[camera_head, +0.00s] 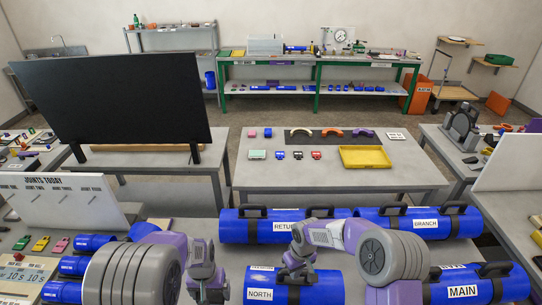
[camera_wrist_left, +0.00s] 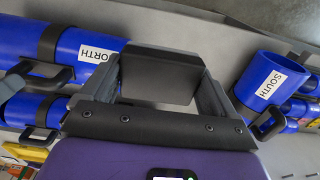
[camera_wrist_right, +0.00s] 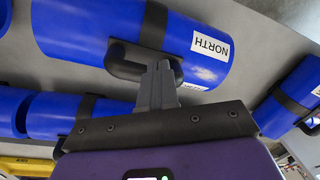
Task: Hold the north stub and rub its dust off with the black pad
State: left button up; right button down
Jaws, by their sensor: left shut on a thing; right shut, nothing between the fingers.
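The north stub (camera_head: 325,293) is a blue pipe with a white NORTH label, a black band and a black handle. It lies at the bottom middle of the head view and shows large in the right wrist view (camera_wrist_right: 80,32). My right gripper (camera_wrist_right: 158,75) is shut with nothing between its fingers, at the stub's handle (camera_wrist_right: 128,66); I cannot tell if they touch. My left gripper (camera_head: 207,288) is shut on the black pad (camera_wrist_left: 158,82), beside the stub's left end and apart from it.
The south stub (camera_wrist_left: 265,85) stands on the other side of my left gripper. The RETURN pipe (camera_head: 255,228), BRANCH pipe (camera_head: 400,223) and MAIN pipe (camera_head: 500,286) lie around the north stub. A white board (camera_head: 65,195) and dark screen (camera_head: 115,97) stand to the left.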

jog(key=shift+n+h, duration=0.3)
jog(key=shift+h, duration=0.3)
jog(key=w+r, duration=0.2)
jog(key=r, duration=0.1)
jog(key=w+r, duration=0.1)
jog(key=shift+d+r, duration=0.2)
jog(key=shift+r, duration=0.05)
jog(key=shift+f, duration=2.35)
jog(key=shift+f, duration=0.6)
jog(key=shift+s+f, duration=0.3)
dwell(0.7)
jog(key=shift+r, duration=0.1)
pick_arm(q)
jog(key=shift+f, duration=0.15)
pick_arm(e)
jog(key=shift+w+r, duration=0.25)
jog(key=shift+r, duration=2.4)
